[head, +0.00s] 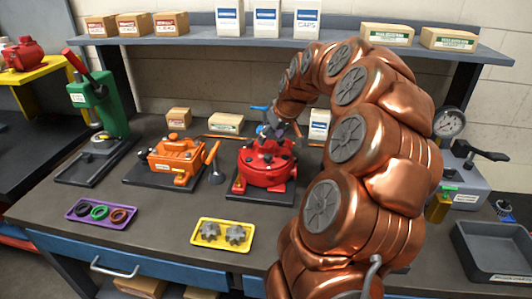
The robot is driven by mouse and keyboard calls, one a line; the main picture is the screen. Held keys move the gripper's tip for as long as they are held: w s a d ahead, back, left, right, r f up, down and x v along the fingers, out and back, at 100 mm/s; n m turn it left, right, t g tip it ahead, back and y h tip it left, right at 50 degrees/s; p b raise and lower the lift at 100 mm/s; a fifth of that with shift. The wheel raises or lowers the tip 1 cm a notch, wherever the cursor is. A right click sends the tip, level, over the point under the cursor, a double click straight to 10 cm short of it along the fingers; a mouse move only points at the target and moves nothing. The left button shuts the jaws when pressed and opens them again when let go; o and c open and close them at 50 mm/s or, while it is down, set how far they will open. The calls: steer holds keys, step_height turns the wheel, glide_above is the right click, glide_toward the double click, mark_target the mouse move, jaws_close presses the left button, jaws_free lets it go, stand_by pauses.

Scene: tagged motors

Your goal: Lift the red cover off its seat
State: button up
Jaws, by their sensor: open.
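The red cover (266,157) is round with dark knobs on top. My gripper (268,131) is just above the back of the cover, small in the head view and partly hidden by my copper arm. It is open, with nothing seen in it. I cannot tell whether its fingertips touch the cover.
An orange motor (176,158) and a small funnel (214,165) stand left of the red motor. A yellow tray (222,234) with two gears and a purple tray (101,212) with rings lie in front. A green press (100,110) stands left. A box shelf (280,38) runs behind.

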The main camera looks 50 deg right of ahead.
mark_target(266, 144)
steer(key=shift+p+x, duration=1.15)
steer(key=shift+x, duration=1.05)
steer(key=shift+w+d+f, duration=0.15)
steer(key=shift+w+f, duration=0.2)
steer(key=shift+f, duration=0.15)
steer(key=shift+c, duration=0.5)
jaws_close()
